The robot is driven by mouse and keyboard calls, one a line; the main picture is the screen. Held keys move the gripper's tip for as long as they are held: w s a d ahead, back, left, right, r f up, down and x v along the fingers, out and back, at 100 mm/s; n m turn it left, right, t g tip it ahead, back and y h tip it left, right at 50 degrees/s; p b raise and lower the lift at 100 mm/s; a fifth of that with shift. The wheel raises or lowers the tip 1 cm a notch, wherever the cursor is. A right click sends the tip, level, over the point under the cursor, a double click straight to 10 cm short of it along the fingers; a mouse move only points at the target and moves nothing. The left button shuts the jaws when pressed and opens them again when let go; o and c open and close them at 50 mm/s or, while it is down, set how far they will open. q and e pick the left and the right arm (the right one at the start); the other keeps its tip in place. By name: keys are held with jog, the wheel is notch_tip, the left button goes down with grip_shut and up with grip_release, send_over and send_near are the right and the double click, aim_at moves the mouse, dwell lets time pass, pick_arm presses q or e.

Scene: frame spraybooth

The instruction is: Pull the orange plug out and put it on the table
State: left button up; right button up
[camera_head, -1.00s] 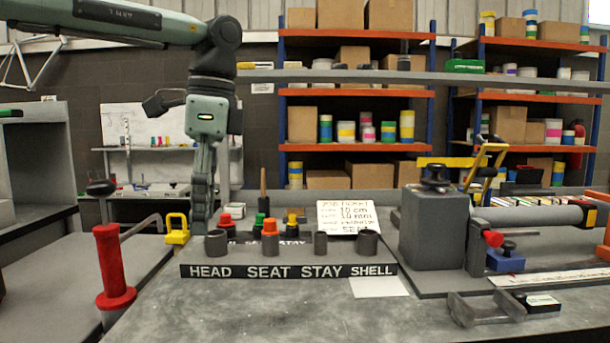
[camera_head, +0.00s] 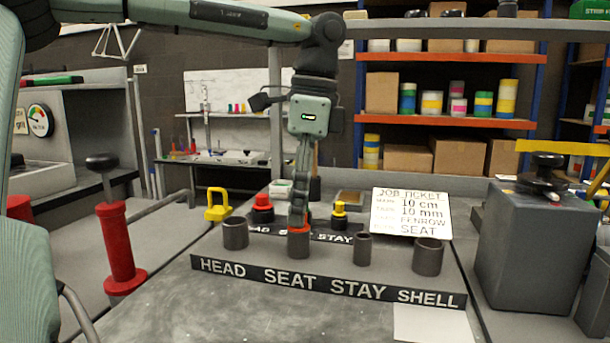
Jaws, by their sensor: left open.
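The orange plug (camera_head: 299,229) sits in the second grey cup (camera_head: 299,246) from the left, above the word SEAT on the front label strip. Only a thin orange edge of it shows; my gripper hides the rest. My left gripper (camera_head: 298,221) points straight down over this plug, its fingertips at or around the plug's top. Its jaws are open, seen edge-on, so contact cannot be told. My right gripper is not in view. The table (camera_head: 215,315) shows bare grey surface in front of the strip.
Other grey cups (camera_head: 235,233) stand on both sides. A red plug (camera_head: 262,207) and a yellow plug (camera_head: 339,214) are behind. A job ticket (camera_head: 411,213) leans at right, near a grey block (camera_head: 532,245).

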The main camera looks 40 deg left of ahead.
pick_arm(q)
jog(key=shift+a+f, duration=0.15)
jog(key=shift+f, duration=1.25)
jog(key=shift+c, duration=0.5)
jog(key=c, duration=0.9)
jog(key=o, duration=1)
jog(key=shift+r, duration=0.15)
